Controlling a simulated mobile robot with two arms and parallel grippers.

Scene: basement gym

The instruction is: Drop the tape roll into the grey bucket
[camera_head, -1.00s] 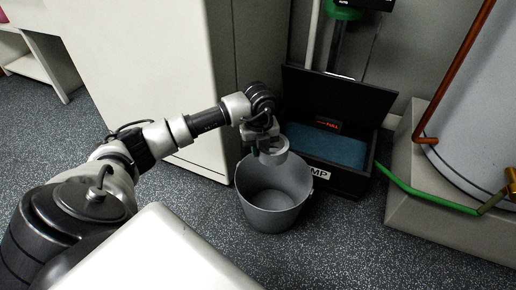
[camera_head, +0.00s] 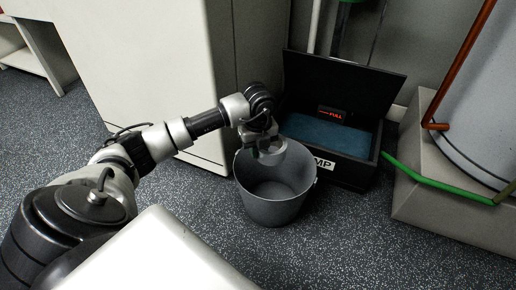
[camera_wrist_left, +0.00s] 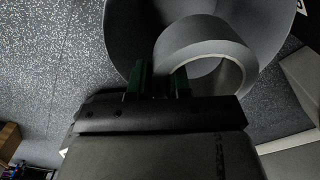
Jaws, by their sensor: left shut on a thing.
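The grey bucket (camera_head: 276,208) stands upright on the floor in the middle of the head view. My left gripper (camera_head: 262,150) is above the bucket's opening, towards its back rim. It is shut on the wall of the grey tape roll (camera_head: 272,153). In the left wrist view the gripper fingers (camera_wrist_left: 158,82) pinch the near side of the tape roll (camera_wrist_left: 205,38), and the bucket (camera_wrist_left: 262,18) lies behind and below it. The bucket's inside looks empty where it shows. My right gripper is not in view.
A black open box (camera_head: 345,164) with a blue inside and a red lit sign stands behind the bucket. A white cabinet (camera_head: 150,75) is at the left. A grey plinth (camera_head: 455,205) with a tank and green pipe is at the right. Speckled floor (camera_head: 350,240) in front is free.

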